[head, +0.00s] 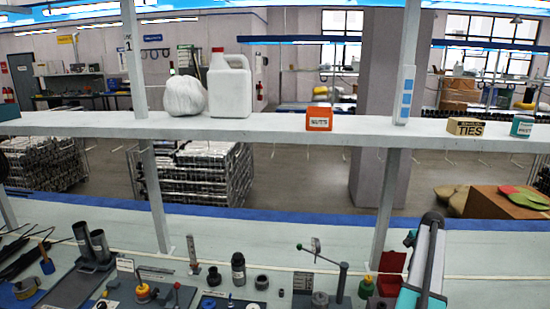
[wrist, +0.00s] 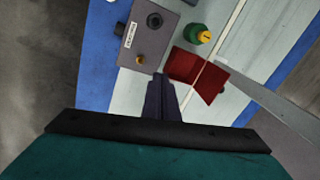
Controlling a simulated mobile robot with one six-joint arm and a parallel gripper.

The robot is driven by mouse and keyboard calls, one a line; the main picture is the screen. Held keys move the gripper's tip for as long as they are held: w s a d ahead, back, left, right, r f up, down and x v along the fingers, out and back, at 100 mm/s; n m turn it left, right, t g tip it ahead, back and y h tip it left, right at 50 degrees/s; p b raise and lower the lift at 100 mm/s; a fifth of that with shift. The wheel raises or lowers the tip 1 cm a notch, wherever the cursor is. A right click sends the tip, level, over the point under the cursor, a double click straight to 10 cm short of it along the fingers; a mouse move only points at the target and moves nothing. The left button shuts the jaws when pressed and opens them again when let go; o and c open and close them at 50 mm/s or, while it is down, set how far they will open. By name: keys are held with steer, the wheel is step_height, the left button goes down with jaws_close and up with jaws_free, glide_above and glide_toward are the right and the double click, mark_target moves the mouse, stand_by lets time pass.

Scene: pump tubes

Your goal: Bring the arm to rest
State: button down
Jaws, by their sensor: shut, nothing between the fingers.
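My arm (head: 424,265), teal and white, rises at the right front of the bench in the head view. My gripper (wrist: 160,82) shows in the wrist view as two dark fingers close together, shut and empty. The fingertips appear just left of an open red box (wrist: 206,82) and below a grey labelled box (wrist: 150,30). I cannot tell their height above the bench. In the head view I cannot make out the fingers.
The bench carries two dark tubes (head: 100,246), a black bottle (head: 238,268), a small crank stand (head: 340,280) and a red box (head: 391,263). A shelf (head: 270,124) crosses above, holding a white jug (head: 229,85). A post (head: 389,205) stands left of my arm.

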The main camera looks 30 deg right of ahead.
steer(key=w+a+f+n+g+y, duration=0.1)
steer(key=w+a+f+n, duration=0.25)
steer(key=a+f, duration=0.55)
steer(key=w+a+f+n+y, duration=0.15)
steer(key=w+a+f, duration=0.35)
steer(key=a, duration=0.7)
steer(key=a+f+n+g, duration=0.1)
steer(key=a+f+n, duration=0.3)
steer(key=a, duration=0.6)
steer(key=a+f+n+g, duration=0.1)
steer(key=a+f, duration=0.4)
steer(key=a, duration=0.5)
steer(key=s+a+f+n+g, duration=0.1)
steer(key=s+a+f+n, duration=0.25)
steer(key=a, duration=0.65)
steer(key=s+a+f+n+g, duration=0.15)
steer(key=s+a+f, duration=0.3)
steer(key=a, duration=0.45)
steer(key=s+a+f+n+g+h, duration=0.1)
steer(key=s+a+f+n+g, duration=0.15)
steer(key=s+a+n, duration=0.85)
steer(key=s+a+f+m+b, duration=0.1)
steer(key=s+f+m+b, duration=0.2)
steer(key=f+b, duration=0.9)
steer(key=s, duration=0.3)
steer(key=shift+a+f+m, duration=0.25)
steer(key=shift+a+m, duration=0.05)
steer(key=shift+a, duration=0.05)
